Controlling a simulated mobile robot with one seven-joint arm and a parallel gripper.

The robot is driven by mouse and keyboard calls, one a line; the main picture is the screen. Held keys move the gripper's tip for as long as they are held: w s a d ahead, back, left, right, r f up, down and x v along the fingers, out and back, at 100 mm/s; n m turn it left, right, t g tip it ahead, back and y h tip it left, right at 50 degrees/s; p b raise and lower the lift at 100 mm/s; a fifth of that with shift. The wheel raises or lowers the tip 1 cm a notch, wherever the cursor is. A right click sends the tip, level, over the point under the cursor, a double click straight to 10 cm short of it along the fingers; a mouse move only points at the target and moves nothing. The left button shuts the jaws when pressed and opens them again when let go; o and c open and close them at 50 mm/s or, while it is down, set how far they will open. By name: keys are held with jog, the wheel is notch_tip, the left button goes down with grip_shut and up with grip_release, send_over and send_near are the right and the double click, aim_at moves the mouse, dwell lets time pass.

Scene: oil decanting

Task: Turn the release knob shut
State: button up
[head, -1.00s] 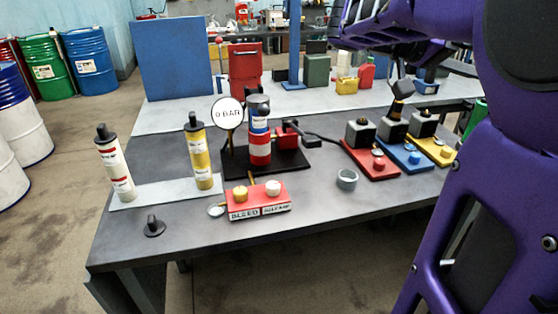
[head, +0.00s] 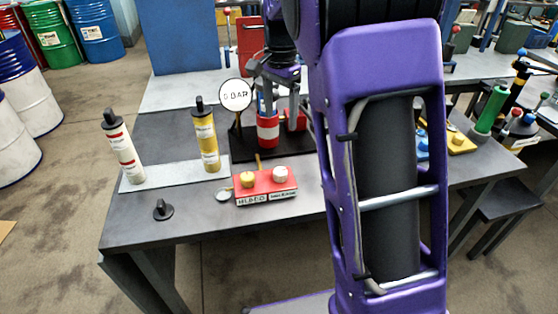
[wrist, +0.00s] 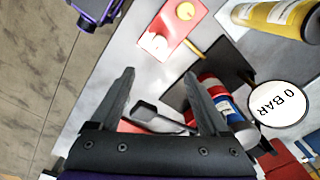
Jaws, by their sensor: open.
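The red control box (head: 265,188) stands at the front of the table. It has a yellow knob (head: 247,180) above the word BLEED and a white release knob (head: 280,173) on the right. In the wrist view the white knob (wrist: 154,43) lies beyond my fingertips, with the yellow knob (wrist: 185,11) further off. My gripper (head: 280,106) is open and empty, pointing down behind the box, near the red, white and blue cylinder (head: 267,130). Its fingers (wrist: 160,73) are apart from both knobs. I cannot tell how far the release knob is turned.
A round gauge (head: 236,95) reads 0 BAR. The cylinder stands on a black base (head: 240,150). A yellow cartridge (head: 206,140) and a white one (head: 123,147) stand on a pale strip at left. A black cap (head: 162,209) lies at the front left.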

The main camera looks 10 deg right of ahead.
aim_at(280, 170)
notch_tip(280, 170, down, 17)
jog(key=shift+f+b, duration=0.1)
jog(key=shift+b, duration=0.75)
grip_shut()
